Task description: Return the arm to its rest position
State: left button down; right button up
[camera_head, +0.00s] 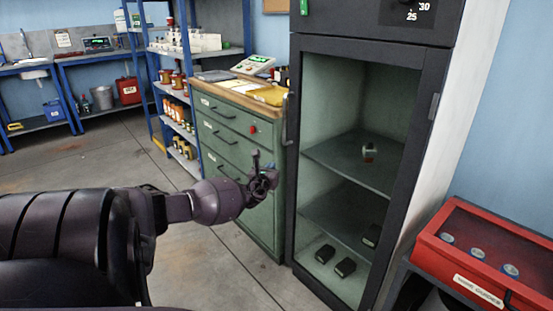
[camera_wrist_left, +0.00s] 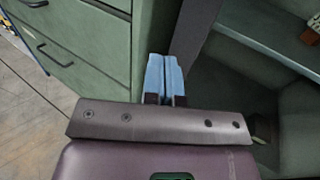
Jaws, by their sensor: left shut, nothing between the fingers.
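My left arm comes in from the left in the head view, and its gripper (camera_head: 262,168) is in front of the green drawer cabinet (camera_head: 222,140), near the left edge of the dark cabinet. In the left wrist view, the two blue fingers of the left gripper (camera_wrist_left: 165,72) lie side by side, shut with nothing between them. Behind them are the green drawer front and the dark frame of the tall cabinet. My right gripper is not in view.
The tall dark cabinet (camera_head: 297,190) shows its shelves, with a small item (camera_head: 369,151) on one and black blocks (camera_head: 345,267) at the bottom. A red case (camera_head: 470,270) stands at the right. Blue shelving (camera_head: 190,50) stands behind. The floor at left is clear.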

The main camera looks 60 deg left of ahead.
pick_arm(q)
jog(key=s, duration=0.2)
jog(key=s+d+p, duration=0.1)
jog(key=s, duration=0.2)
jog(key=shift+s, duration=0.1)
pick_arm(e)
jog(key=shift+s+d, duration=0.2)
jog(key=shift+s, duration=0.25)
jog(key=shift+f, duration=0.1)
